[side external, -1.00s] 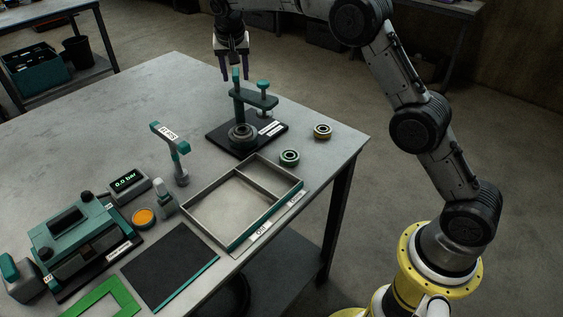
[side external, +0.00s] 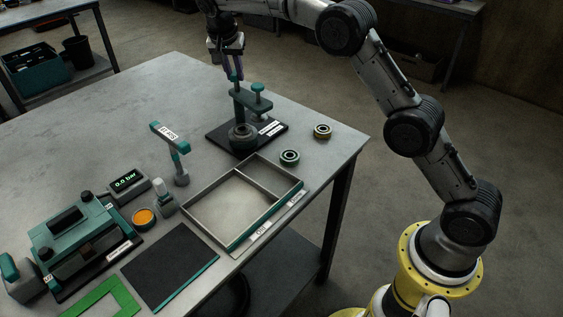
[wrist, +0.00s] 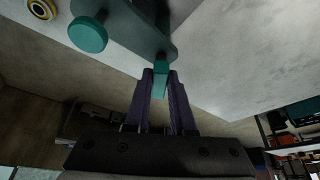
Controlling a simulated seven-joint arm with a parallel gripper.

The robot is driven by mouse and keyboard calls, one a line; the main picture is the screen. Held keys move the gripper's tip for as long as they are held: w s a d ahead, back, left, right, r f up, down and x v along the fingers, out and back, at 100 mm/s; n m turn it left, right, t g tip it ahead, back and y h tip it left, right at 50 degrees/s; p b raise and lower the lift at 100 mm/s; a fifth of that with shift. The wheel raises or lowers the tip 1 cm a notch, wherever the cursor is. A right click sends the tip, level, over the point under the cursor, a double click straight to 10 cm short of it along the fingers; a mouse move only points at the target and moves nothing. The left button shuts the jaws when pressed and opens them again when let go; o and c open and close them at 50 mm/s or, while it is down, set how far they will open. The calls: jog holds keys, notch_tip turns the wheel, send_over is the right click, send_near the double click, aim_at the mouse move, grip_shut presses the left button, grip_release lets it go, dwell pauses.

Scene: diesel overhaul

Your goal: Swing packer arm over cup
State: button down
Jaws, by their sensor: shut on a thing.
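The packer arm (side external: 252,101) is a dark teal bar on an upright post above a black base plate (side external: 218,142). Its round teal knob (side external: 257,87) is at the right end, and it also shows in the wrist view (wrist: 88,33). The grey ring-shaped cup (side external: 243,138) sits on the plate, in front of the post; the knob end is to the right of and behind it. My gripper (side external: 235,78) is above the arm's left end. In the wrist view, its purple fingers (wrist: 162,90) are shut on the arm's upright teal handle (wrist: 161,78).
Two small ring parts (side external: 289,157) (side external: 322,131) lie right of the plate. A divided tray (side external: 213,236) stands in front. A teal post stand (side external: 182,172) is at the left. The table's back left is clear.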

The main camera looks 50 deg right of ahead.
jog(key=shift+m+g, duration=0.3)
jog(key=shift+m, duration=0.4)
jog(key=shift+w+r+m+g+h, duration=0.1)
jog(key=shift+w+m+g+h, duration=0.15)
jog(key=shift+m, duration=0.6)
jog(key=shift+w+m+g+h, duration=0.15)
jog(key=shift+m+g, duration=0.2)
jog(key=shift+m, duration=0.5)
jog(key=shift+s+m, duration=0.15)
jog(key=shift+m, duration=0.15)
jog(key=c, duration=0.8)
grip_release()
jog(key=shift+o, duration=0.2)
